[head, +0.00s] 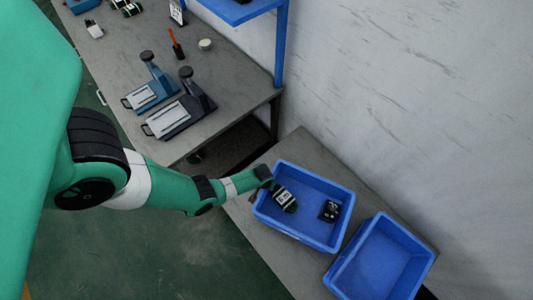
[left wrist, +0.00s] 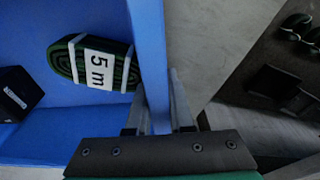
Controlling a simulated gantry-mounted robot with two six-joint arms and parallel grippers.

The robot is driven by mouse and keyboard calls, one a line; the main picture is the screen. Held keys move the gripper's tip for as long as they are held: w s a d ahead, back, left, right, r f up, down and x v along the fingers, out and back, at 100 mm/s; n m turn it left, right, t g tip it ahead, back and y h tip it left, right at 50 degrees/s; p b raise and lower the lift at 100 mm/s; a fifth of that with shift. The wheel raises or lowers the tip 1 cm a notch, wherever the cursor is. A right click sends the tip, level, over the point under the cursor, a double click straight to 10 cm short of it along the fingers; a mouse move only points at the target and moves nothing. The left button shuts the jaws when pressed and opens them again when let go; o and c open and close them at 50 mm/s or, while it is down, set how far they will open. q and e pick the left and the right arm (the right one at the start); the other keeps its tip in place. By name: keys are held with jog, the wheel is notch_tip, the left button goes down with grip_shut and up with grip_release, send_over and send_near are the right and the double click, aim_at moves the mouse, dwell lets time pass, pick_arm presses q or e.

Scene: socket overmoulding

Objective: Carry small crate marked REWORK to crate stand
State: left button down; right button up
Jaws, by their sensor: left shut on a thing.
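A blue crate (head: 300,232) stands on a low grey surface at the right of the head view. It holds a dark green coil with a white band reading "5 m" (left wrist: 98,65) and a small black box (head: 329,210). My left gripper (head: 266,181) is at this crate's left rim. In the left wrist view the fingers (left wrist: 160,105) sit on either side of the blue crate wall (left wrist: 149,50), shut on it. No REWORK marking can be read on the crate. My right gripper is not in view.
A second blue crate (head: 378,262), seemingly empty, stands close beside the first at the lower right. The grey surface (head: 300,150) has free room behind the crates, next to the wall. A workbench (head: 232,70) with two clamp-like devices stands at the upper left.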

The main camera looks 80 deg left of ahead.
pick_arm(q)
jog(key=shift+f, duration=0.65)
jog(key=shift+r, duration=0.2)
jog(key=shift+f, duration=0.2)
jog(key=c, duration=0.8)
grip_release()
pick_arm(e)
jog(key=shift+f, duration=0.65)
pick_arm(q)
jog(key=r+p, duration=0.4)
jog(key=d+r+p, duration=0.1)
jog(key=r+p, duration=0.3)
jog(key=s+r+p, duration=0.1)
jog(key=r+p, duration=0.3)
jog(key=shift+d+r, duration=0.15)
jog(key=shift+r, duration=0.05)
jog(key=shift+s+f, duration=0.1)
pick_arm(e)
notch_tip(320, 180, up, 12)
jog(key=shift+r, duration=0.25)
